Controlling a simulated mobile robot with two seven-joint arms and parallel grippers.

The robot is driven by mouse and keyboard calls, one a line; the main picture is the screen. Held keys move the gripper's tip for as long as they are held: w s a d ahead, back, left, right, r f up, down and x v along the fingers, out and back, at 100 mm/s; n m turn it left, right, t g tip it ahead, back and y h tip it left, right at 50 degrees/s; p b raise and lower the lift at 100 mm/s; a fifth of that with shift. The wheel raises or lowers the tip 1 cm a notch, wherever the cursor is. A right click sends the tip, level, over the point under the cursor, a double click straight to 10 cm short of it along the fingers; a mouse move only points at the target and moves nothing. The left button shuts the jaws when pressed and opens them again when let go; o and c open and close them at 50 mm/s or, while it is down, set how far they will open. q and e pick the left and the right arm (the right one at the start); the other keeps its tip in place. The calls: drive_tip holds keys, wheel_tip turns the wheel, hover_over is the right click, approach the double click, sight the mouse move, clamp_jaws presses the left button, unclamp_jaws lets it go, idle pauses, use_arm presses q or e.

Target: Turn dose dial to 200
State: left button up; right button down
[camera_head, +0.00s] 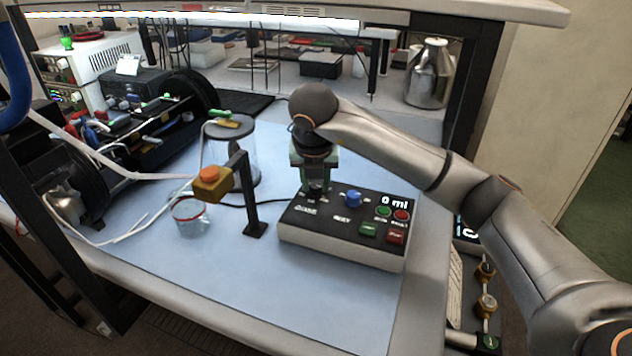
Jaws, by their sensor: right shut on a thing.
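My right gripper (316,191) points down at the box's back left and is shut on a dial there, which the fingers mostly hide. A blue knob (353,198) sits just right of the fingers, apart from them. Green and red buttons are on the box's right part. I cannot read the dial's scale. My left gripper is not in view.
Left of the box stand a black post with an orange-topped yellow block (211,183), a glass beaker (190,216) and a lidded glass cylinder (232,160). Cables and equipment crowd the left. The mat (250,285) is clear in front of the box.

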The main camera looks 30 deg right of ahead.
idle(0.4)
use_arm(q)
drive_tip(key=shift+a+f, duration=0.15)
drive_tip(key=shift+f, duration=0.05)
use_arm(e)
drive_tip(key=c, duration=0.6)
unclamp_jaws()
drive_tip(key=shift+r, duration=0.1)
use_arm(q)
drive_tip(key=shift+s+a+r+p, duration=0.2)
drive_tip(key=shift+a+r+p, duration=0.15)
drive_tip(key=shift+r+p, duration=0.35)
use_arm(e)
drive_tip(key=shift+v, duration=6.15)
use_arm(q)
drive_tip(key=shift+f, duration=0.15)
